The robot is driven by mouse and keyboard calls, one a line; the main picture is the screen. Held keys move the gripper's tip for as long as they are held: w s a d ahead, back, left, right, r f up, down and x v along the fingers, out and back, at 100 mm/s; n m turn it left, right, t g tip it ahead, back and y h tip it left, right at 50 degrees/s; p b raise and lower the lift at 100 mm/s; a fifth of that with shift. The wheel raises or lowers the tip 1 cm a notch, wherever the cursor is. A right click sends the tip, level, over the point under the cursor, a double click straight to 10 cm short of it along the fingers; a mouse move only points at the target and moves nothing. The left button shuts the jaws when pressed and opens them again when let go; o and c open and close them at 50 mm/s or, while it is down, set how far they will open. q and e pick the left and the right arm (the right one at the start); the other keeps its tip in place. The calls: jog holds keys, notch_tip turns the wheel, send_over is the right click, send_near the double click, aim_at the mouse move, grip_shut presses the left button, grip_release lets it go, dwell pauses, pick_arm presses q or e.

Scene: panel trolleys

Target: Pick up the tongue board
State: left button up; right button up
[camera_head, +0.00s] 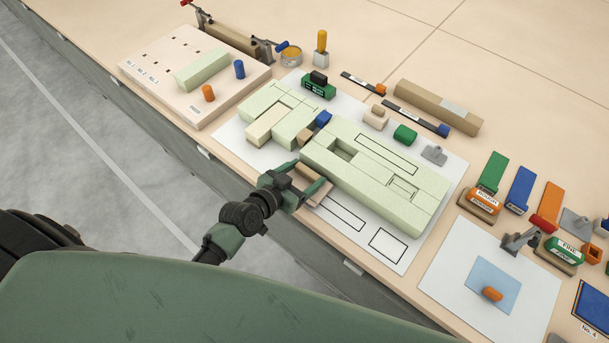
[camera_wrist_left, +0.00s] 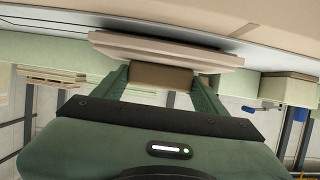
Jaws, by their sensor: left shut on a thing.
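My left gripper (camera_head: 304,181) is at the near edge of the white sheet, in front of the pale green boards. In the left wrist view its fingers (camera_wrist_left: 162,77) are shut on a brown block (camera_wrist_left: 161,77). A wider pale board (camera_wrist_left: 165,50) lies against the block's far side. I cannot tell for certain which piece is the tongue board. A large pale green board assembly (camera_head: 370,188) lies just beyond the gripper to the right, and a smaller board group (camera_head: 285,117) lies behind it to the left. My right gripper is not in view.
A pale pegboard block (camera_head: 183,98) stands at the left with a green bar. A long tan beam (camera_head: 438,107) lies behind the sheet. Orange, blue and green tools (camera_head: 520,190) crowd the right side.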

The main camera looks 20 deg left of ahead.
aim_at(304, 180)
pick_arm(q)
notch_tip(304, 180, up, 20)
jog(key=f+p, duration=0.1)
jog(key=p, duration=0.1)
jog(key=s+a+r+m+g+h, duration=0.3)
jog(key=s+r+m+g+h, duration=0.1)
jog(key=s+r+m+h, duration=0.2)
jog(key=shift+s+r+m+g, duration=0.45)
jog(key=shift+s+r, duration=0.5)
jog(key=shift+s, duration=0.6)
